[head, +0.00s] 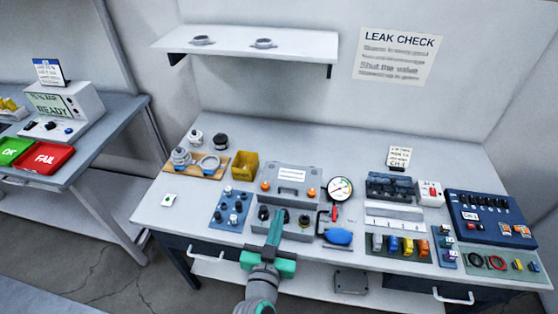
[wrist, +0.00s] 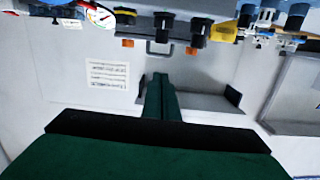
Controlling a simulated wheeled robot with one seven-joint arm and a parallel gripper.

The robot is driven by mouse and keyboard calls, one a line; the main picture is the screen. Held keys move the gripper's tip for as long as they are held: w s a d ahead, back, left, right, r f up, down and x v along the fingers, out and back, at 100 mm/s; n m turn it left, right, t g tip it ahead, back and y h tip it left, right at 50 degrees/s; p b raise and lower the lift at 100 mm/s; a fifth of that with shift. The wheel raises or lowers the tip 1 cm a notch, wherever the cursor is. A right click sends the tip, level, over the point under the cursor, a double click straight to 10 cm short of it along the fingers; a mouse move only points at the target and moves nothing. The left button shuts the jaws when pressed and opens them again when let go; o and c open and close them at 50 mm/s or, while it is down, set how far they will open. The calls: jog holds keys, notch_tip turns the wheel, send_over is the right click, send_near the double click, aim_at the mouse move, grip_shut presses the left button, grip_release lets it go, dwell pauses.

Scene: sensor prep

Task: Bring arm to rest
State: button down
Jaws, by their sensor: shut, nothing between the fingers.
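My gripper (head: 276,224) is green and grey and reaches in from the front edge of the table, in front of the grey case. Its fingers are together with nothing between them. In the wrist view the closed fingers (wrist: 160,92) point away from the camera, toward the wall and shelf, and that picture appears upside down. The white worktable (head: 330,166) lies around and beyond my gripper. I cannot tell whether the fingers touch anything on the table.
A grey case (head: 292,174) lies beyond my gripper. A dial gauge (head: 340,188) and blue bulb (head: 338,237) lie to its right, a blue plate with fittings (head: 231,209) to its left. A yellow bin (head: 245,166) stands further back. Free tabletop shows at the back right.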

jog(key=s+d+f+n+g+y, duration=0.1)
jog(key=s+f+n+y, duration=0.1)
jog(key=s+f, duration=0.4)
jog(key=s+f+n+y, duration=0.2)
jog(key=s+f, duration=0.2)
jog(key=s, duration=0.4)
jog(key=s+a+r+m, duration=0.1)
jog(key=s, duration=1.7)
jog(key=shift+s+a+r, duration=0.15)
jog(key=shift+s+r, duration=0.1)
jog(key=shift+s, duration=0.1)
